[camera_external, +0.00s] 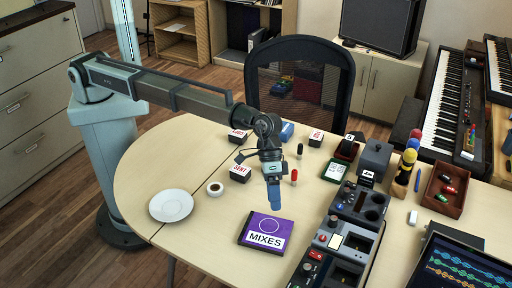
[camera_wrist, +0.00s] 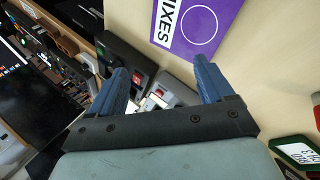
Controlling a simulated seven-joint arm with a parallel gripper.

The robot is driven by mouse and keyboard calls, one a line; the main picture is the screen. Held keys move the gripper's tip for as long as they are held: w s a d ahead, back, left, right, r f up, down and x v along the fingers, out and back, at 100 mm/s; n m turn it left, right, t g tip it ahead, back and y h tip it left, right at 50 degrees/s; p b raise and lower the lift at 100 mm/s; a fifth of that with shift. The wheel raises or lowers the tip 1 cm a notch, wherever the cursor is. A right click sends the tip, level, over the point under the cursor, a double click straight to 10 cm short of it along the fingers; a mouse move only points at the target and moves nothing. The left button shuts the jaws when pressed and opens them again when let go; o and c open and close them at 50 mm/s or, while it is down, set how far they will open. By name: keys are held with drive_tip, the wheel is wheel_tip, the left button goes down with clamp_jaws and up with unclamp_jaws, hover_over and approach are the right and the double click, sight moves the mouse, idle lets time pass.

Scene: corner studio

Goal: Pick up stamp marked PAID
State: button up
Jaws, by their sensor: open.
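Several dark block stamps with white labels and red lettering are on the table in the external view. One stamp (camera_external: 240,172), left of my gripper, seems to read SENT. Another stamp (camera_external: 238,135) sits behind it, and a third stamp (camera_external: 316,137) is farther back right. The lettering on these two is too small or turned to read, so I cannot tell which says PAID. My gripper (camera_external: 273,196) hangs above the table, behind the purple MIXES sleeve (camera_external: 266,231). Its blue fingers (camera_wrist: 160,82) are apart and empty in the wrist view. No stamp is clear there.
A white plate (camera_external: 171,205) and tape roll (camera_external: 215,188) lie left. Small upright red (camera_external: 294,177) and black (camera_external: 300,151) objects stand right of my gripper. Grey devices (camera_external: 357,204) and a brown tray (camera_external: 446,188) fill the right. A chair (camera_external: 299,80) stands behind.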

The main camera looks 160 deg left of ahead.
drive_tip(key=s+a+r+n+g, duration=0.25)
drive_tip(key=s+a, duration=0.45)
drive_tip(key=a, duration=0.4)
drive_tip(key=n+g, duration=0.4)
drive_tip(key=n, duration=0.6)
hover_over(317, 135)
drive_tip(key=shift+y, duration=0.3)
drive_tip(key=f, duration=0.8)
drive_tip(key=shift+a+f, duration=0.25)
drive_tip(key=shift+f, duration=0.15)
drive_tip(key=shift+s+d+f, duration=0.1)
drive_tip(key=shift+f, duration=1.15)
drive_tip(key=shift+s+d+f, duration=0.1)
drive_tip(key=shift+f, duration=1.15)
drive_tip(key=c, duration=1.1)
